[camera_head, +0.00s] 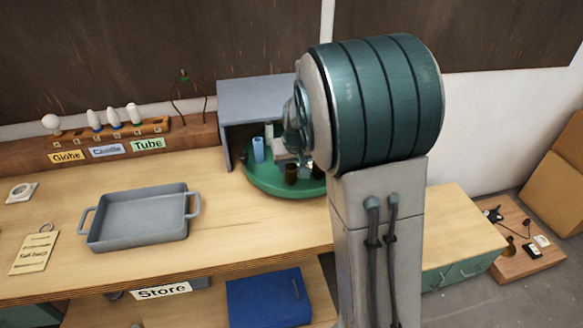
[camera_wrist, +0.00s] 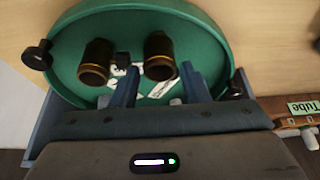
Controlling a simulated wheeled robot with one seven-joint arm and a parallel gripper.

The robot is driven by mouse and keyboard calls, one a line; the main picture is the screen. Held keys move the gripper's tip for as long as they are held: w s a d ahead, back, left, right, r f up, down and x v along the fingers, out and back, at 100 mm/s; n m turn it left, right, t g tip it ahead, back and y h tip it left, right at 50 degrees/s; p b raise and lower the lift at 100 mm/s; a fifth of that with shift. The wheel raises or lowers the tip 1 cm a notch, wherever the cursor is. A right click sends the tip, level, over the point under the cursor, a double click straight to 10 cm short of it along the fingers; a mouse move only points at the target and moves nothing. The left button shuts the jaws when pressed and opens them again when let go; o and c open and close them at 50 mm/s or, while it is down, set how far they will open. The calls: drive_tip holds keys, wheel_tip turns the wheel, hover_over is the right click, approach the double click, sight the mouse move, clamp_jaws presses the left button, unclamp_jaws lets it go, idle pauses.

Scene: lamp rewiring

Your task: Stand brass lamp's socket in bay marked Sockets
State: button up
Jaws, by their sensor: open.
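Two dark cylindrical sockets with brass-coloured rims stand on a green round tray (camera_wrist: 215,50): a left socket (camera_wrist: 97,62) and a right socket (camera_wrist: 158,56) in the wrist view. My gripper (camera_wrist: 160,74) is open, and its two blue fingers point at the right socket, which lies in line with the gap between them. I cannot tell whether the fingers reach around it. White labels on the tray are partly hidden and unreadable, so I cannot tell which bay is marked Sockets. In the head view my arm covers the right part of the green tray (camera_head: 262,185).
A grey box-like shelter (camera_head: 262,95) stands over the tray's back. A light blue cylinder (camera_head: 258,149) stands on the tray. A grey handled pan (camera_head: 142,215) lies on the bench to the left. A wooden rack (camera_head: 110,134) holds bulbs behind it. Bench between pan and tray is clear.

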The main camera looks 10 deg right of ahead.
drive_tip(key=v, duration=0.9)
drive_tip(key=s+f+g, duration=0.1)
drive_tip(key=s, duration=2.2)
drive_tip(key=shift+s+f+g, duration=0.25)
drive_tip(key=shift+f+g, duration=0.05)
drive_tip(key=shift+f, duration=0.05)
